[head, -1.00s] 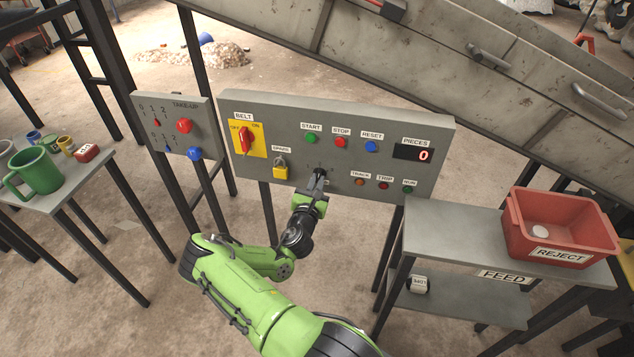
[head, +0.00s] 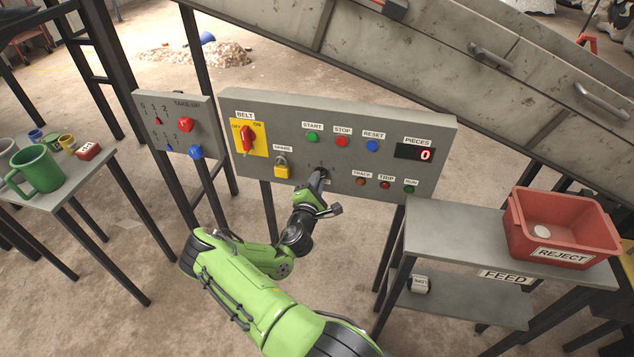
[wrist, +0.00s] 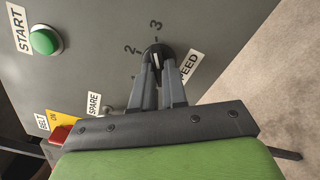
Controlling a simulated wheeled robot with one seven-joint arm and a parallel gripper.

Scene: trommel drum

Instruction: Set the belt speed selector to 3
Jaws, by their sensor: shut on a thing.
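The belt speed selector is a small dark round knob (wrist: 158,48) on the grey panel, seen in the wrist view. The numbers 2 (wrist: 130,50) and 3 (wrist: 156,27) are printed around it, and the SPEED label (wrist: 188,68) is partly hidden by a finger. My gripper (wrist: 158,64) is shut on the knob, one finger on each side. A pale mark on the knob shows between the fingers and seems to point towards 3; its exact alignment is hard to tell. In the head view, my gripper (head: 318,181) covers most of the knob.
The control panel (head: 235,178) also carries a red BELT switch (head: 246,138), a yellow SPARE padlock (head: 281,171), START (head: 313,137), STOP (head: 342,141) and RESET (head: 372,146) buttons, and small lamps below. The feed table (head: 440,225) with a red reject bin (head: 560,235) stands right of my arm.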

